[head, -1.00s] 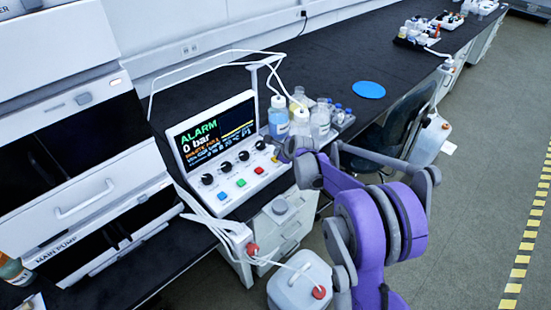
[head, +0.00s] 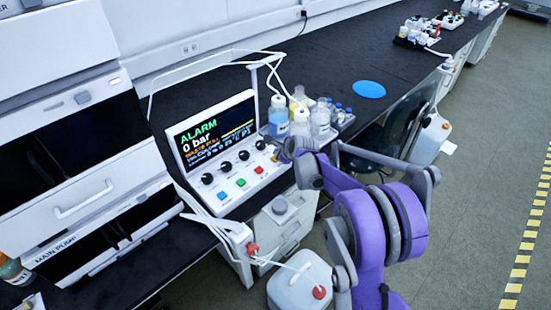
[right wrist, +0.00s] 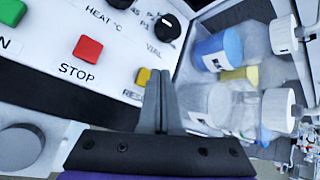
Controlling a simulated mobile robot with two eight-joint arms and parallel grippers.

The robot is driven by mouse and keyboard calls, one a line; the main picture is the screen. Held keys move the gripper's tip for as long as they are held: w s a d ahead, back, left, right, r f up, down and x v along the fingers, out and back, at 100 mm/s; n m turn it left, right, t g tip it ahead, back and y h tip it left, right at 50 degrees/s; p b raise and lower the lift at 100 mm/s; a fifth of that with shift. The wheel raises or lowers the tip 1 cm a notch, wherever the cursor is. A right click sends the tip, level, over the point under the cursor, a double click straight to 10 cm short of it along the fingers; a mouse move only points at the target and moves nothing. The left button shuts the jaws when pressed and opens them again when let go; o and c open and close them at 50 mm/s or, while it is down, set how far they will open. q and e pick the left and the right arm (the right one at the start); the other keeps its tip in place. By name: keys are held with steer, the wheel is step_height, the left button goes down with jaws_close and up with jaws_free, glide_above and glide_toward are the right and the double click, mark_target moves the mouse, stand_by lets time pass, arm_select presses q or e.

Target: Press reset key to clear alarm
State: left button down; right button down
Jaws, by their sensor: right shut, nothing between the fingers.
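The control unit's screen (head: 214,129) reads ALARM and 0 bar, with smaller lines below. Its sloped panel (head: 238,187) carries several black knobs and a row of keys. The yellow key (head: 259,170) is at the right end of the row. In the right wrist view, the yellow key (right wrist: 143,77) sits beside a label starting RES, partly hidden by my fingers. My right gripper (right wrist: 160,80) is shut and empty, its tips at the yellow key's right side; contact cannot be told. In the head view, my right gripper (head: 276,156) is just above the panel's right end. My left gripper is not in view.
The red STOP key (right wrist: 88,49) is left of the yellow one. Bottles (head: 278,117) stand close behind the unit's right end. White tubing (head: 215,66) arches over the screen. A white canister (head: 300,282) is below. The black bench (head: 330,60) is clear around a blue disc (head: 370,89).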

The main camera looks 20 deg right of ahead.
steer(key=shift+f, duration=0.3)
steer(key=shift+f+b, duration=0.5)
steer(key=shift+b, duration=0.1)
stand_by(0.5)
steer(key=shift+r, duration=0.1)
steer(key=shift+r+p, duration=0.5)
steer(key=shift+r, duration=0.3)
steer(key=shift+r+p, duration=1.45)
steer(key=shift+r, duration=1.15)
